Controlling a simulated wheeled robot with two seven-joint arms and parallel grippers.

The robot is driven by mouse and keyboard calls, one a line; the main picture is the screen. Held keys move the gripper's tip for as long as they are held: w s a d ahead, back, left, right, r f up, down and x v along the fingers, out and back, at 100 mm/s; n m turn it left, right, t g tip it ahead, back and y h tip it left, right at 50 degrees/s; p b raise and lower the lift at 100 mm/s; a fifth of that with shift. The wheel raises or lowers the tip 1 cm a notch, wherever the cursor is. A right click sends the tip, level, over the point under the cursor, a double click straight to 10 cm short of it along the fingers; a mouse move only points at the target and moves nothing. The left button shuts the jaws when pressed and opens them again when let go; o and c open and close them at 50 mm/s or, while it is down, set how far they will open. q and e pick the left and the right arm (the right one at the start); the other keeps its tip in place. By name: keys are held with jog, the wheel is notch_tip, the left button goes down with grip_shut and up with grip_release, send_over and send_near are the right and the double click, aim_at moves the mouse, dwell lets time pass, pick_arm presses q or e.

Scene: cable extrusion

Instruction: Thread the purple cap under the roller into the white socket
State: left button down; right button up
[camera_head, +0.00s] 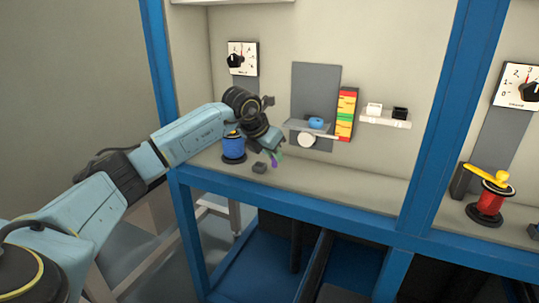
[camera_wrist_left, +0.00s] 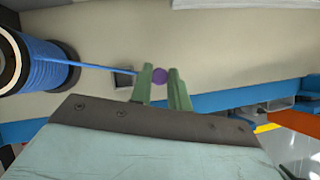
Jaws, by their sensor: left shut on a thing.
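The purple cap (camera_head: 274,163) is between the fingertips of my left gripper (camera_head: 277,155), low over the bench. In the left wrist view, the green fingers (camera_wrist_left: 162,88) are shut on the cap (camera_wrist_left: 159,75). A blue cable (camera_wrist_left: 95,67) runs from the blue spool (camera_wrist_left: 45,62) toward the cap. A pale round roller (camera_head: 306,140) is on the back-wall fixture, to the right of my gripper. The white socket (camera_head: 374,109) stands on a white shelf (camera_head: 386,120) further right, beside a black one (camera_head: 400,113). My right gripper is out of view.
The blue spool (camera_head: 233,147) stands left of my gripper, and a small grey block (camera_head: 259,167) lies close by on the bench (camera_head: 345,185). A coloured scale (camera_head: 346,114) is right of the roller. Blue frame posts (camera_head: 453,110) bound the bay. The bench's middle is clear.

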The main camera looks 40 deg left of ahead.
pick_arm(q)
jog(key=w+d, duration=0.1)
jog(key=d, duration=0.3)
jog(key=w+d, duration=0.1)
jog(key=d, duration=0.4)
jog(key=w+d, duration=0.1)
jog(key=d, duration=0.4)
jog(key=shift+w, duration=0.3)
dwell(0.5)
